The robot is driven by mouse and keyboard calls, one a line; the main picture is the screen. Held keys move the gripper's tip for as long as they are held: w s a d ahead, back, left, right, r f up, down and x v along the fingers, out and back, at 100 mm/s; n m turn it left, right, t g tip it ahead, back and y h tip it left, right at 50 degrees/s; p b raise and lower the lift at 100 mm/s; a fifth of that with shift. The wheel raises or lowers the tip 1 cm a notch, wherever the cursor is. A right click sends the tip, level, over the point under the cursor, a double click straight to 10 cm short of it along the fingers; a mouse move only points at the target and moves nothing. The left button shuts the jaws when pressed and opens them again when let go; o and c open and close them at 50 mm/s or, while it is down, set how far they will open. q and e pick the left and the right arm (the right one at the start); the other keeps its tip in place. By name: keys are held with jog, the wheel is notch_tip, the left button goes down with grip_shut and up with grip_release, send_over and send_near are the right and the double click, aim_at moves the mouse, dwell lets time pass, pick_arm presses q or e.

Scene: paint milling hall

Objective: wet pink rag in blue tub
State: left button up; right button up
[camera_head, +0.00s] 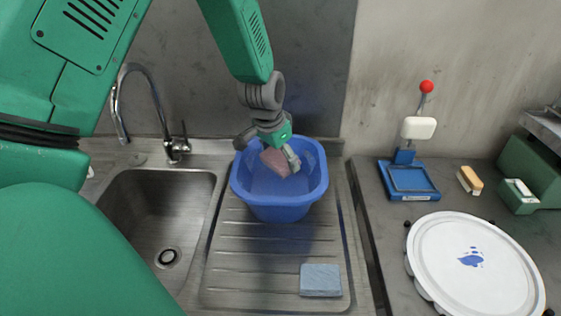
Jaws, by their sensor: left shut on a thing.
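The blue tub (276,212) stands on the sink's ridged drainboard, right of the basin. The pink rag (272,164) is a folded pad inside the tub's rim, in my left gripper (280,160). That gripper is shut on the rag and reaches down into the tub from above. One finger shows at the rag's right side; the other side is partly hidden. Whether the rag is wet, and whether it touches the tub's floor, I cannot tell. My right gripper is not in view.
A steel sink basin (156,222) with a tap (150,110) lies left. On the right counter are a blue hand press (408,180), a brush (470,180), a green box (519,196) and a white round lid (465,265) with a blue smear.

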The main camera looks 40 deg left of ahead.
aim_at(280, 154)
pick_arm(q)
jog(key=shift+r+p, duration=2.2)
jog(key=shift+r, duration=0.4)
notch_tip(280, 154, up, 2)
jog(key=shift+r+p, duration=0.15)
jog(key=shift+p, duration=0.85)
jog(key=shift+r, duration=0.85)
jog(key=shift+w+f, duration=0.1)
